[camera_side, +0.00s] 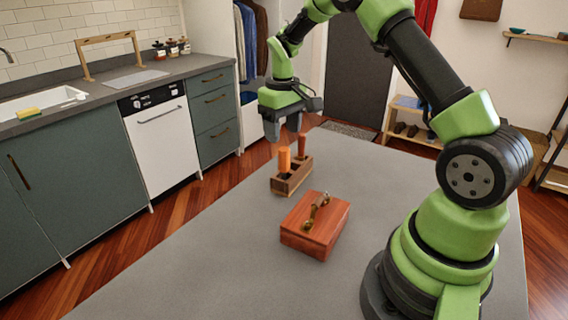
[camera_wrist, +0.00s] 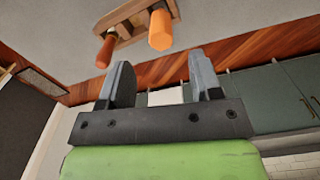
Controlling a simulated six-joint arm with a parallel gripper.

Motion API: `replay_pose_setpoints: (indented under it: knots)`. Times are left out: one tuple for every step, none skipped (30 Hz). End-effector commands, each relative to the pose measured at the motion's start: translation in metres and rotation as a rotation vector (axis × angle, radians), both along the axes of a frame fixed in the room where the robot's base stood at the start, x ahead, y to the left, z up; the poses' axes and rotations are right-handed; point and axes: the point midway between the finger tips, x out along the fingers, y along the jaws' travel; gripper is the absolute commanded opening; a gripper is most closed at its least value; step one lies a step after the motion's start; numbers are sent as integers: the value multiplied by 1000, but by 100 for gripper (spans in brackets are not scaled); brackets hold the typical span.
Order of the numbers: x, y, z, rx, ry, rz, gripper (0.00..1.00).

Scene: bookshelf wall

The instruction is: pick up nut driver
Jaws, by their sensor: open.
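A wooden rack (camera_side: 281,187) on the grey table holds two upright handled tools. One has a bright orange handle (camera_side: 284,160), the other a darker red-orange handle (camera_side: 302,146); I cannot tell which is the nut driver, as their lower ends are hidden in the rack. My gripper (camera_side: 291,124) is open and empty, above the rack near the handle tops. In the wrist view, the bright handle (camera_wrist: 160,31) and darker handle (camera_wrist: 105,50) show beyond my open fingers (camera_wrist: 160,65), outside the gap between them. The rack (camera_wrist: 128,12) shows at the top.
A reddish wooden box (camera_side: 310,240) with a brass-coloured piece (camera_side: 316,211) on top sits in front of the rack. The grey table (camera_side: 210,260) is clear to the left and front. A kitchen counter (camera_side: 100,85) stands apart beyond the floor.

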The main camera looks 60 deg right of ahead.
Motion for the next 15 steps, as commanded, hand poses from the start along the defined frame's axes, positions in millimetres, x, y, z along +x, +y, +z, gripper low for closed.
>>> replay_pose_setpoints:
  knots:
    - [-1, 0, -9, 1, 4, 0, 58]
    - [-1, 0, -13, 2, 5, -1, 58]
    - [-1, 1, -18, 2, 3, -1, 58]
    - [-1, 1, -20, 2, 3, -1, 58]
    - [-1, 1, -23, 1, 2, -1, 58]
    - [-1, 1, -25, 1, 2, -1, 58]
    - [-1, 1, -27, 1, 2, -1, 58]
    - [-1, 1, -30, 0, 1, -1, 58]
    - [-2, 1, -34, 2, 3, -1, 58]
    - [-3, 2, -38, 2, 4, -1, 58]
    - [-4, 2, -43, 2, 5, -1, 58]
    - [-4, 3, -50, 2, 4, -1, 58]
    - [-5, 3, -55, 2, 4, -1, 58]
    - [-6, 4, -60, 2, 5, -1, 58]
    - [-5, 3, -65, 1, 3, -2, 58]
